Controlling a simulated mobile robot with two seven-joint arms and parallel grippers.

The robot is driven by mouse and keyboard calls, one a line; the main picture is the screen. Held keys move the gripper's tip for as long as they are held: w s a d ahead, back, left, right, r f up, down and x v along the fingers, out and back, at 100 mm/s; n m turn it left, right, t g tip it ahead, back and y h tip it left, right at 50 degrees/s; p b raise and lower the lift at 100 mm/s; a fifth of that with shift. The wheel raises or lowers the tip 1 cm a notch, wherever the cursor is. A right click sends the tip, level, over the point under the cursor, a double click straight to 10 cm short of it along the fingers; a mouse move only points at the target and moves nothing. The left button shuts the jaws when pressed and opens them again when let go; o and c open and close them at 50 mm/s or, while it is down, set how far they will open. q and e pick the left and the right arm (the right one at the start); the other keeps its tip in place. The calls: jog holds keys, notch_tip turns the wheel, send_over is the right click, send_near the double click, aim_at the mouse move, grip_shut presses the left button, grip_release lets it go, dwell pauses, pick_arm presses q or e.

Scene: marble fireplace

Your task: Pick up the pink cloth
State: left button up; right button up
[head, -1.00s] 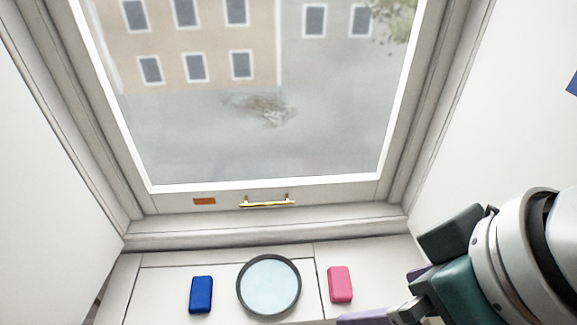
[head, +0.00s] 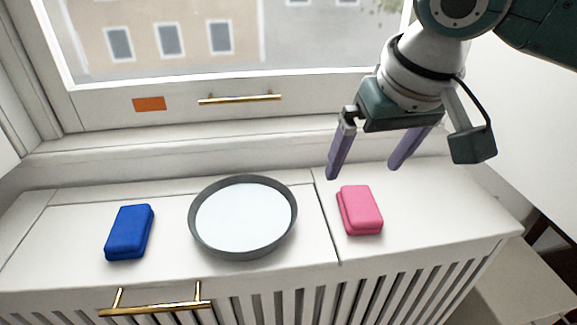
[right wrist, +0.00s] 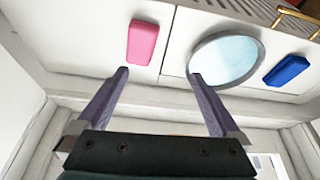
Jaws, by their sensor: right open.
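The pink cloth (head: 360,209) is a small, folded, block-like bundle. It lies on the right part of the white sill top, to the right of a round dish. It also shows in the right wrist view (right wrist: 143,42), ahead of the fingers and towards the left one. My right gripper (head: 365,170) is open and empty, with its two purple fingers apart. In the head view its fingertips are just above and behind the cloth, not touching it. The fingers also show in the right wrist view (right wrist: 158,75). My left gripper is not in view.
A round grey-rimmed dish (head: 194,229) with a pale inside stands mid-sill. A blue folded cloth (head: 129,232) lies left of it. Behind are the window frame, a brass handle (head: 240,98) and an orange tag (head: 149,104). The sill right of the pink cloth is clear.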

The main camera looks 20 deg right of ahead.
jog(key=m+b, duration=0.2)
jog(key=b, duration=0.3)
send_near(361, 202)
jog(key=shift+w+a+f+h, duration=0.15)
jog(key=shift+w+f+h, duration=0.15)
jog(key=shift+h, duration=0.1)
jog(key=b+x, duration=0.1)
jog(key=x, duration=0.3)
jog(key=shift+b, duration=0.35)
jog(key=x, duration=0.1)
jog(key=b+x, duration=0.1)
jog(key=x, duration=0.1)
jog(key=b+x, duration=0.1)
jog(key=shift+a+f, duration=0.1)
jog(key=shift+f, duration=0.35)
jog(key=shift+w+f+b, duration=0.15)
jog(key=shift+f+b, duration=0.15)
pick_arm(q)
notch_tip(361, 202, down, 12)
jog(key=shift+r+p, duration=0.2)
jog(key=shift+p, duration=0.1)
pick_arm(e)
jog(key=shift+f, duration=0.1)
jog(key=c, duration=1.2)
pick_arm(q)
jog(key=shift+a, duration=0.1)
